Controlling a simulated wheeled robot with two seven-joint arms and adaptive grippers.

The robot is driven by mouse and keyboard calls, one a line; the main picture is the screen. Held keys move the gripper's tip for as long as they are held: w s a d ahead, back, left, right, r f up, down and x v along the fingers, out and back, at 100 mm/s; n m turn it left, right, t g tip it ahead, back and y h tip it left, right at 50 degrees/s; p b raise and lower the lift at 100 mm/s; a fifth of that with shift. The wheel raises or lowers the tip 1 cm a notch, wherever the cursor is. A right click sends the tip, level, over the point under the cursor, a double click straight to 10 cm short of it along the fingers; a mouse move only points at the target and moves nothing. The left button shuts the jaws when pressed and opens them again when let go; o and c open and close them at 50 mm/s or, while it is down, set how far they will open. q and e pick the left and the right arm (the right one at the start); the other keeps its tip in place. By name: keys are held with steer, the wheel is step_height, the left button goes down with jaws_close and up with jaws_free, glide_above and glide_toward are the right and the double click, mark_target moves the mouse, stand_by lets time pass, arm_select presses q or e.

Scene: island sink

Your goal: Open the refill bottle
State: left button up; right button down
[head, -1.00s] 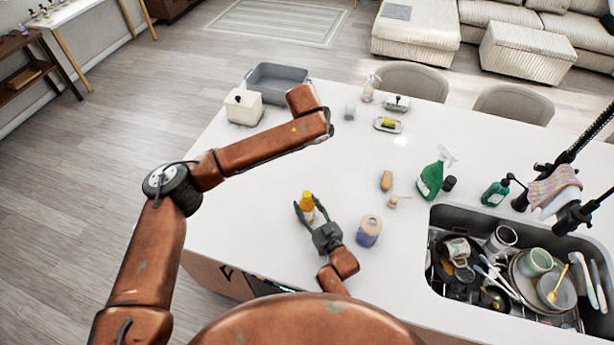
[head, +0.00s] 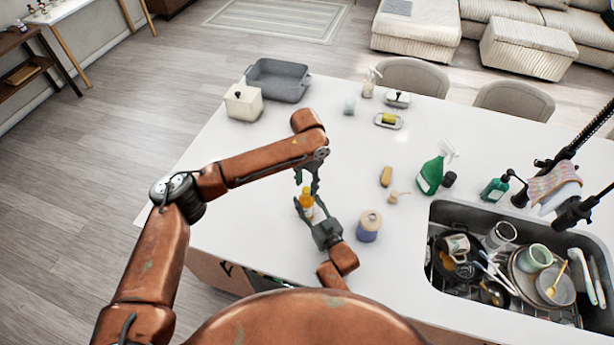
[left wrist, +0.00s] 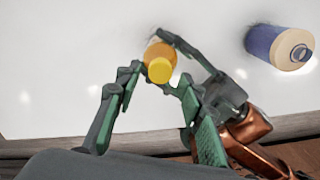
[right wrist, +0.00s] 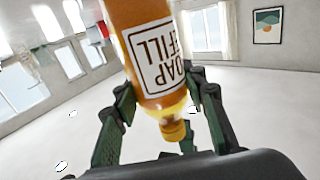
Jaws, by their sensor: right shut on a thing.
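The refill bottle (head: 307,201) is orange with a yellow cap (left wrist: 160,70). My right gripper (head: 309,212) is shut on the bottle's body from the front right. My left gripper (head: 307,182) points down from above, its fingers open and apart. In the left wrist view its fingertips (left wrist: 152,86) lie around the cap with visible room on the left side; whether either touches is unclear. The cap is on the bottle.
A purple and beige dispenser (head: 369,226) stands just right of my right gripper. A wooden brush (head: 386,176) and green spray bottle (head: 431,175) are further right, before the sink full of dishes (head: 433,285). Left counter is clear up to a cream canister (head: 243,104).

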arm_select(q)
steer(key=shift+f, duration=1)
steer(key=shift+c, duration=0.7)
jaws_close()
